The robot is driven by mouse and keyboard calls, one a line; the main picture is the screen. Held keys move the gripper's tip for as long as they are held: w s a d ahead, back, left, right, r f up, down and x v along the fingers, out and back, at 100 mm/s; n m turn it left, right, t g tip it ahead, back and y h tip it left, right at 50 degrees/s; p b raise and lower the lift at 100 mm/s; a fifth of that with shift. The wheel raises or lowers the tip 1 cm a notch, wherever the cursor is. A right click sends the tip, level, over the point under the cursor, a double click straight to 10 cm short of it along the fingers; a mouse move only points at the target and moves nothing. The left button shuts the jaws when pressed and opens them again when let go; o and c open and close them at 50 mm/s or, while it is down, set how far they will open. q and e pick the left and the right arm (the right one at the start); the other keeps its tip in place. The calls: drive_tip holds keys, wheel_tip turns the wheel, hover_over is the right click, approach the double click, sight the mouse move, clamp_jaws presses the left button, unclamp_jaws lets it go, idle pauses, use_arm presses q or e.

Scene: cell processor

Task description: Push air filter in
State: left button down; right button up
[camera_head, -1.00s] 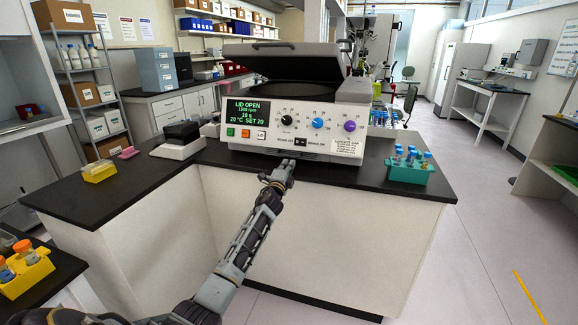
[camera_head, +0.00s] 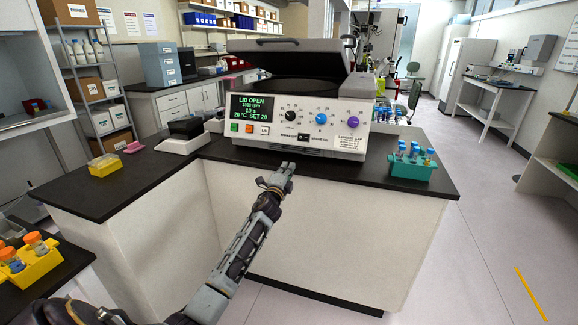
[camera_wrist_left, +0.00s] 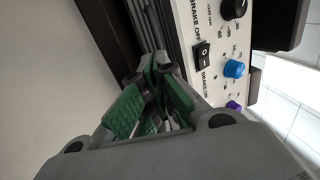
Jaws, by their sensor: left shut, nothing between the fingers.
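The machine (camera_head: 297,105) is a white centrifuge with its lid raised and a "LID OPEN" display, standing on the black counter. A dark, ridged strip (camera_wrist_left: 172,30) runs along its base below the brake switch in the left wrist view; it may be the air filter's front, but I cannot tell how far in it sits. My left gripper (camera_head: 285,168) is shut and empty, low in front of the machine's base near the counter's front edge. Its green-padded fingers (camera_wrist_left: 149,82) are close to the strip; contact is unclear. My right gripper is not in view.
A teal tube rack (camera_head: 411,168) stands right of the machine. A black-topped white box (camera_head: 187,134) and a yellow rack (camera_head: 104,165) stand to its left. The counter (camera_head: 150,185) is clear before them. Another yellow rack with orange-capped tubes (camera_head: 33,265) is at lower left.

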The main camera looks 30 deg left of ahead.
use_arm(q)
drive_tip(key=shift+v, duration=2.8)
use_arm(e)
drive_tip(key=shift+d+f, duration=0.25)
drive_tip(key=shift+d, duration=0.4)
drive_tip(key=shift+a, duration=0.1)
